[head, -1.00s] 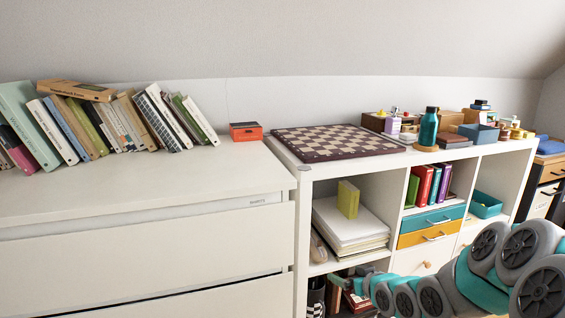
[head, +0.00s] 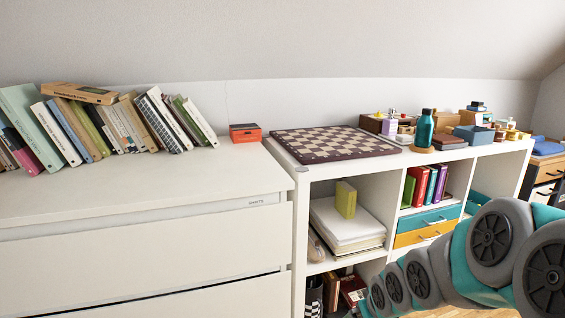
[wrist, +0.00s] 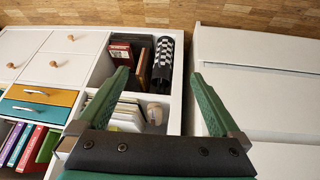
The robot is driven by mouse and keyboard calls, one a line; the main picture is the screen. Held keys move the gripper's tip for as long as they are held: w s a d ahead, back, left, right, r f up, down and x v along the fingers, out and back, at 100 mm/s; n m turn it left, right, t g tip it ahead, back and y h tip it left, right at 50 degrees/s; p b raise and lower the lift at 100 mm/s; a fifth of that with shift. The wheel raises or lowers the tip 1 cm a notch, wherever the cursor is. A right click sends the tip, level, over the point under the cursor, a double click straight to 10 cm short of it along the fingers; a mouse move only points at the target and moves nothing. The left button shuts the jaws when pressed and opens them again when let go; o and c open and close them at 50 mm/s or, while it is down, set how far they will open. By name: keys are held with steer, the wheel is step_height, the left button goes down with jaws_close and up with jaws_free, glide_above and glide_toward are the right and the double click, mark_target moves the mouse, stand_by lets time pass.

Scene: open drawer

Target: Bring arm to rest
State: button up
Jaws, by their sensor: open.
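My gripper (wrist: 158,95) shows in the wrist view with its two green fingers spread wide apart and nothing between them. It is in front of the seam between the white cube shelf (head: 300,235) and the white drawer unit (head: 150,245). In the head view my grey and teal arm comes in from the lower right, covering the shelf's lower right part. The gripper itself cannot be made out there. The teal small drawer (head: 432,218) and the yellow small drawer (head: 425,235) in the shelf look shut.
A chessboard (head: 330,144), a teal bottle (head: 425,130) and several small boxes stand on the shelf top. Leaning books (head: 110,125) and an orange box (head: 245,133) stand on the drawer unit. A checkered cylinder (wrist: 163,60) stands in a lower compartment. The drawer unit's front top is clear.

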steer(key=s+a+r+m+g, duration=0.1)
steer(key=s+r+g, duration=0.1)
steer(key=s, duration=0.7)
steer(key=s+a+r+m+g+p, duration=0.1)
steer(key=s+r+g, duration=0.2)
steer(key=s, duration=0.7)
steer(key=s+a+r+g, duration=0.1)
steer(key=s+r+g, duration=0.1)
steer(key=s, duration=0.8)
steer(key=shift+a+r+m+h, duration=0.25)
steer(key=shift+a+m+h, duration=0.15)
